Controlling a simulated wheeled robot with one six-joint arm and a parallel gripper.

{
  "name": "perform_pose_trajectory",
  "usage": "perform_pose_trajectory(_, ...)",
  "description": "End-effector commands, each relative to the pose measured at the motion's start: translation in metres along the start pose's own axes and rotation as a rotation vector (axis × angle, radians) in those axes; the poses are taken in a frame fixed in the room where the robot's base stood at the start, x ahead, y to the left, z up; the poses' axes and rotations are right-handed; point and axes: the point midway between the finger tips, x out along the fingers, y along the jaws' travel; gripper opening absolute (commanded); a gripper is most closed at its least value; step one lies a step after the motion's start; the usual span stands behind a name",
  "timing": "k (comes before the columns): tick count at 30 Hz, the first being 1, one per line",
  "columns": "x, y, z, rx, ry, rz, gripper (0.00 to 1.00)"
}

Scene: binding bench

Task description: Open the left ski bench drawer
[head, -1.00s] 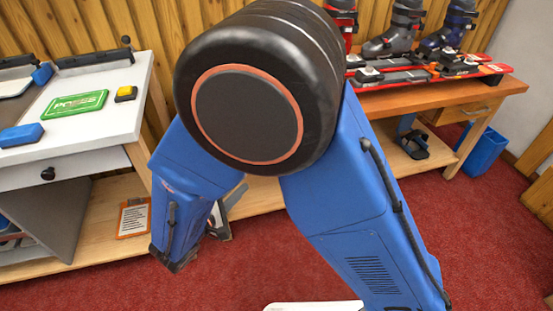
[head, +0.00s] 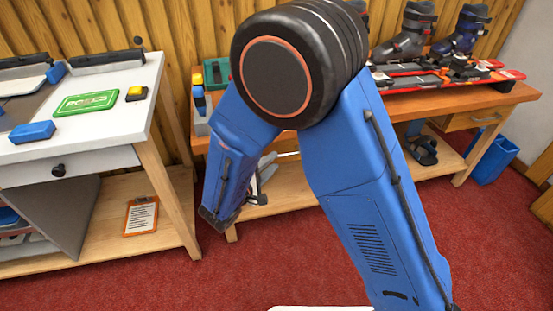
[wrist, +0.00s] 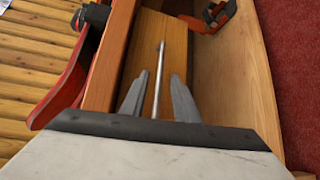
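The ski bench (head: 460,101) is a wooden workbench along the back wall. In the wrist view a brown drawer front (wrist: 178,50) sits beside the bench top's edge (wrist: 112,55), with a thin metal bar handle (wrist: 158,80). My gripper (wrist: 156,98) is open, one finger on each side of the handle, with visible gaps; I see no contact. In the head view my gripper (head: 265,180) is partly hidden by my arm near the bench's left end, and my arm hides the left drawer. The right drawer (head: 470,119) looks shut.
Skis (head: 440,78) and boots stand on the bench top. A blue bin (head: 493,157) is at its right end. A white-topped bench (head: 120,115) with a clipboard (head: 141,216) on its shelf stands at left. Red carpet (head: 250,270) in front is clear.

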Motion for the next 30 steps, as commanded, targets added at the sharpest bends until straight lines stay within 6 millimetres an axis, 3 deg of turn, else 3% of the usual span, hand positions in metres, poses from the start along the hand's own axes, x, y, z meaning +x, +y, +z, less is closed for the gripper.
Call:
perform_pose_trajectory(9, 0.033, 0.0, 0.0, 0.0, -0.001, -0.001, 0.28)
perform_pose_trajectory(20, 0.037, 0.0, 0.0, 0.0, 0.0, -0.001, 0.28)
perform_pose_trajectory(21, 0.037, 0.0, 0.0, 0.0, 0.0, -0.001, 0.26)
perform_pose_trajectory(24, 0.036, 0.0, 0.0, 0.0, 0.0, -0.001, 0.02)
perform_pose_trajectory(30, 0.036, 0.0, 0.0, 0.0, 0.0, -0.001, 0.0)
